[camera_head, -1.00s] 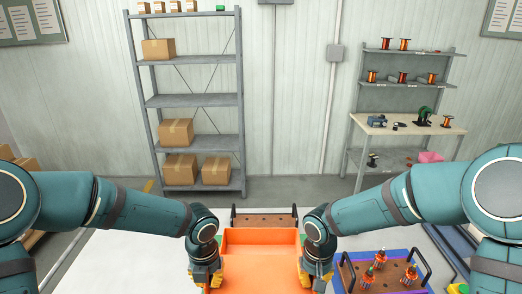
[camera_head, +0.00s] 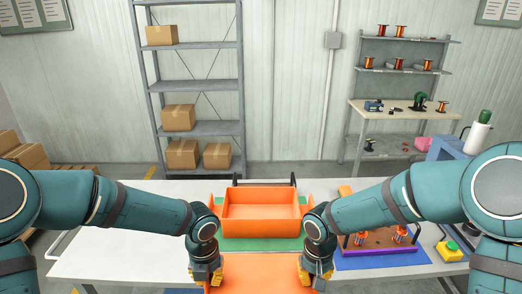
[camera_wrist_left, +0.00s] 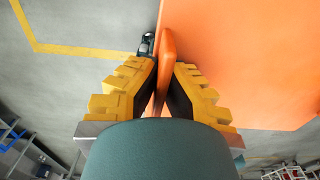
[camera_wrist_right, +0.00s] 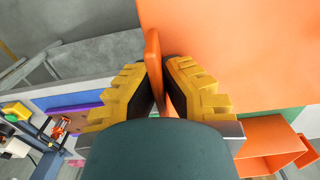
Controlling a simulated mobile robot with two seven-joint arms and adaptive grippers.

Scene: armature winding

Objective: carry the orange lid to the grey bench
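The orange lid (camera_head: 258,272) is a flat panel at the bottom of the head view, between my two grippers and on the near side of the table. My left gripper (camera_head: 206,284) is shut on its left edge; the left wrist view shows the lid's orange rim (camera_wrist_left: 166,60) between the yellow fingers. My right gripper (camera_head: 315,283) is shut on the opposite rim (camera_wrist_right: 153,62). The lid's near part is cut off by the frame. I cannot tell for certain which surface is the grey bench; a pale grey table (camera_head: 140,235) is in front of me.
An open orange box (camera_head: 262,207) sits on a green mat (camera_head: 235,244) on the table. Right of it are a blue mat (camera_head: 385,261) with wound parts and a green-topped yellow button box (camera_head: 449,251). A shelf rack (camera_head: 200,86) and a workbench (camera_head: 395,117) stand behind.

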